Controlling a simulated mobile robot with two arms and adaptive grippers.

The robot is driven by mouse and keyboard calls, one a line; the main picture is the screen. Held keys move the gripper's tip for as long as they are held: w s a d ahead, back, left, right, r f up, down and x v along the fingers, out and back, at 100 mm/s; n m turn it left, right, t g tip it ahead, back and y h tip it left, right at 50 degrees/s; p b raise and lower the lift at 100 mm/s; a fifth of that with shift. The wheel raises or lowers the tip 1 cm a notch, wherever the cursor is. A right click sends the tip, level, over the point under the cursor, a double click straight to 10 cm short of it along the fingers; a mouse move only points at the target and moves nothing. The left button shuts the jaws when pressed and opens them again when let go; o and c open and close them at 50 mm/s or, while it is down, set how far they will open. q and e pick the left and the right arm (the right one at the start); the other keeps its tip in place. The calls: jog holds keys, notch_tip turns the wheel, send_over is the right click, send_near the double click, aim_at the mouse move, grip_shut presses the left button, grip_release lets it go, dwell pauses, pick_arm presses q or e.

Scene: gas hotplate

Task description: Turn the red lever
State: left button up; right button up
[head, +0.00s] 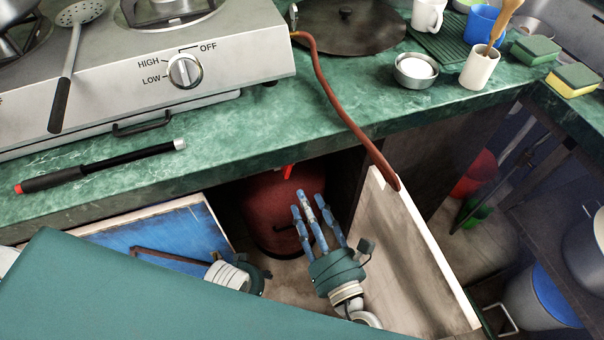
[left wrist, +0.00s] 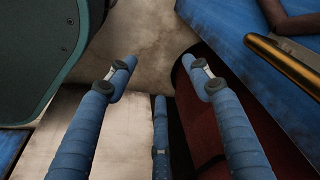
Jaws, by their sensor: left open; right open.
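The red lever (head: 287,171) shows small at the top of the dark red gas cylinder (head: 278,212), just under the counter's edge inside the open cabinet. My right gripper (head: 310,200) is open and empty in front of the cylinder, its blue fingers pointing up, below and right of the lever. I cannot tell how far it is from the lever in depth. My left gripper is lower left, its fingers hidden in the head view. In the left wrist view its blue fingers (left wrist: 160,75) are spread and empty, with the cylinder's dark red side (left wrist: 200,120) at right.
Open cabinet doors stand on both sides, a blue-faced one (head: 170,240) left and a pale one (head: 410,270) right. A red-brown hose (head: 335,105) hangs over the green counter (head: 220,140). The hotplate (head: 225,50) and a black rod (head: 110,165) lie on top.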

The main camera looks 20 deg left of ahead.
aim_at(288, 170)
jog(key=x, duration=0.8)
jog(key=shift+a+r, duration=0.15)
jog(key=shift+a, duration=0.3)
jog(key=shift+w+a, duration=0.35)
jog(key=shift+w, duration=0.2)
pick_arm(q)
jog(key=shift+s+a+f, duration=0.2)
jog(key=shift+s+f, duration=0.2)
jog(key=shift+f, duration=0.05)
jog(key=shift+s+a+f, duration=0.2)
jog(key=shift+s+f, duration=0.15)
jog(key=shift+f, duration=0.1)
pick_arm(e)
grip_shut()
